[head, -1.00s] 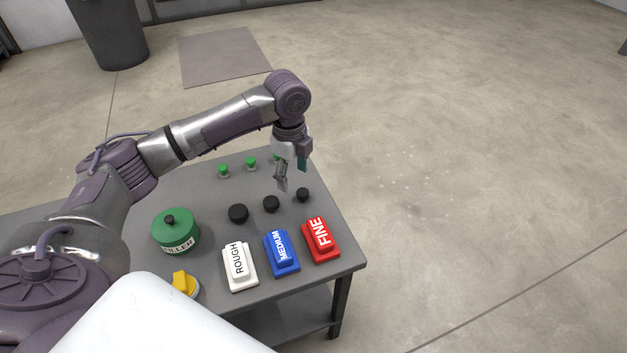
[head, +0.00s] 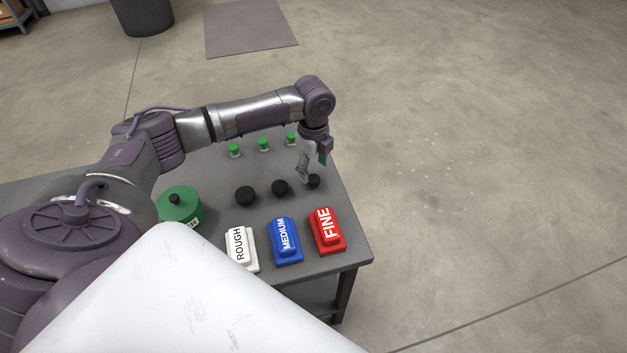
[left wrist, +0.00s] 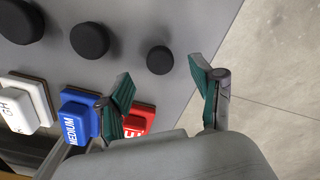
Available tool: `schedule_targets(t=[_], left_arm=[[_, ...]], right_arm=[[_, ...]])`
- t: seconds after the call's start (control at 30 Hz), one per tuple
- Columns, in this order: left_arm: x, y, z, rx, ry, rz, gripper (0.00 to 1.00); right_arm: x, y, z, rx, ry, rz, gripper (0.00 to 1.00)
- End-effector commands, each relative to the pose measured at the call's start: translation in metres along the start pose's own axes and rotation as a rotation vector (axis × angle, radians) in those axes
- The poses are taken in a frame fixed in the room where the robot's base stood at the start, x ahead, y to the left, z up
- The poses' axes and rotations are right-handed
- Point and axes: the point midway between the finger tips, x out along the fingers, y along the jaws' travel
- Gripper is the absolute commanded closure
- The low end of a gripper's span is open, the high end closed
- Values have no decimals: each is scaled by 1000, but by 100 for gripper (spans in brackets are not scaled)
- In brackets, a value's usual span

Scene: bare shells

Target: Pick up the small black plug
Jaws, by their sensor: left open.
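The small black plug (head: 313,182) stands on the grey table, at the right end of a row of black plugs that shrink from left to right. In the left wrist view the small plug (left wrist: 160,60) shows just ahead of the gap between the fingertips. My left gripper (head: 312,170) is open and empty, pointing down close above the plug, and one finger partly covers the plug's left side. In the left wrist view its green-padded fingers (left wrist: 161,76) lie on either side of the plug's line, apart from it. My right gripper is not in view.
The medium black plug (head: 280,187) and large black plug (head: 245,196) stand to the left. White ROUGH (head: 241,248), blue MEDIUM (head: 286,241) and red FINE (head: 327,231) blocks are nearer. Small green pieces (head: 263,144) stand behind; a green FILLER tin (head: 180,207) is left.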

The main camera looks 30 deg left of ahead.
Motion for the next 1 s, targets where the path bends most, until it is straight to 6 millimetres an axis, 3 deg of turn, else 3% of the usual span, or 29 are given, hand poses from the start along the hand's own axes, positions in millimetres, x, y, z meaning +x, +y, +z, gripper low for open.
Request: schedule_targets(t=[0.23,0.53,0.87,1.0], left_arm=[[35,1,0,-1,1,1,34],[39,1,0,0,0,0,36],[39,0,0,0,0,0,91],[39,0,0,0,0,0,92]], right_arm=[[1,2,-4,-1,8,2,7],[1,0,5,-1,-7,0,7],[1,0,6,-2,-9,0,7],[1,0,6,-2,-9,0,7]])
